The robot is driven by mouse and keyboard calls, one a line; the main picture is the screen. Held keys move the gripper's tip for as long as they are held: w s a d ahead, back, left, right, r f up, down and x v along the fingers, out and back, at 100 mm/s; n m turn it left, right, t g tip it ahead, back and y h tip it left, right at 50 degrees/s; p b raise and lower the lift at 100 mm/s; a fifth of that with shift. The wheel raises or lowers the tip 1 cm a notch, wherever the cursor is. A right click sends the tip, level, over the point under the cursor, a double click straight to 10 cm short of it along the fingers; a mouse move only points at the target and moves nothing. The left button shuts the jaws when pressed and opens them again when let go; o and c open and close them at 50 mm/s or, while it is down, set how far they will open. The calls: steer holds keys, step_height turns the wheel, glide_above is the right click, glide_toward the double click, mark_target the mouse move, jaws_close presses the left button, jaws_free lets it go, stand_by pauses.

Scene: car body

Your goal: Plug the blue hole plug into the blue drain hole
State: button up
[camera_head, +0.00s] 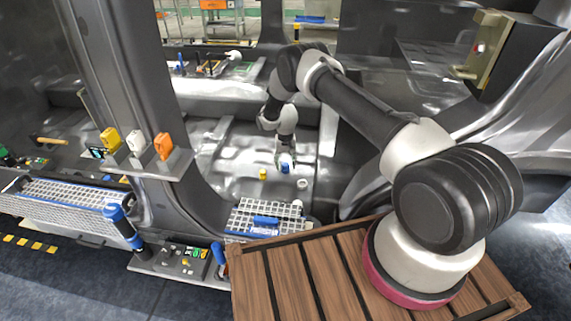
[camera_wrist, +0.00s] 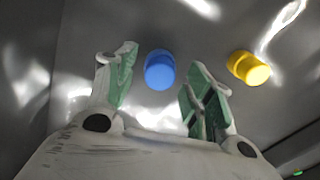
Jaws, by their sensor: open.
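In the wrist view a blue plug (camera_wrist: 159,70) sits on the grey metal floor, just ahead of and between the open fingers of my gripper (camera_wrist: 156,85). The fingers have green pads, and I see a gap between each and the plug. In the head view the blue plug (camera_head: 285,167) shows small at the end of my arm, with my gripper (camera_head: 285,158) right over it. A blue ring or hole is not clearly visible in either view, so I cannot tell where the blue drain hole is.
A yellow plug (camera_wrist: 248,68) stands to the right in the wrist view; it also shows in the head view (camera_head: 262,174). A white piece (camera_head: 302,184) stands nearby. A wire basket (camera_head: 245,215) and the dark door pillar (camera_head: 130,80) flank the opening.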

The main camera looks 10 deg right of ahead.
mark_target(286, 164)
step_height(286, 164, up, 11)
steer(key=shift+r, duration=0.2)
stand_by(0.5)
